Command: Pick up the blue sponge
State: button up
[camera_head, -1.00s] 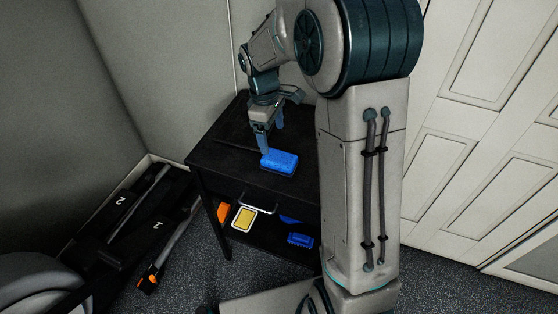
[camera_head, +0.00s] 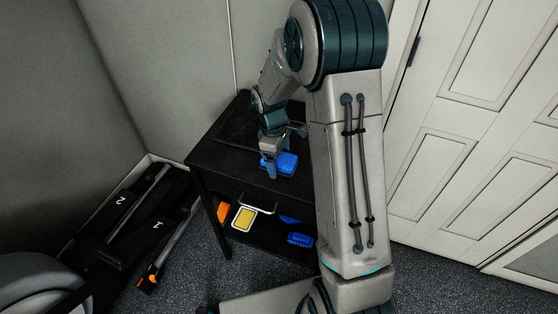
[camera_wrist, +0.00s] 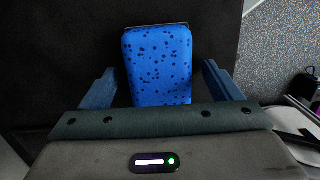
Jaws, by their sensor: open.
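The blue sponge (camera_head: 287,163) lies on the black table top (camera_head: 222,152). In the wrist view the sponge (camera_wrist: 158,65) is a blue block with dark spots, with a thin grey edge at its far end. My gripper (camera_head: 271,168) is over the sponge in the head view and partly hides it. In the wrist view my gripper (camera_wrist: 160,88) is open, with one blue finger on each side of the sponge. Gaps show between the sponge and both fingers. I cannot tell how far the fingertips are above the table.
The lower shelf holds a blue item (camera_head: 300,239), a yellow-and-white item (camera_head: 244,218) and an orange item (camera_head: 223,212). A black rack marked 1 and 2 (camera_head: 122,222) stands on the floor at the left. Walls stand close behind the table.

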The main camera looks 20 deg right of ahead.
aim_at(284, 158)
jog(key=c, duration=1.2)
jog(key=shift+o, duration=0.2)
jog(key=shift+r, duration=0.15)
jog(key=shift+r, duration=0.25)
jog(key=r, duration=0.4)
jog(key=shift+s+d, duration=0.3)
jog(key=shift+d, duration=0.05)
jog(key=s+d+r, duration=0.6)
jog(key=s+d, duration=0.1)
jog(key=s, duration=0.1)
jog(key=shift+s+r+b, duration=0.15)
jog(key=shift+b, duration=0.2)
jog(key=shift+o, duration=0.8)
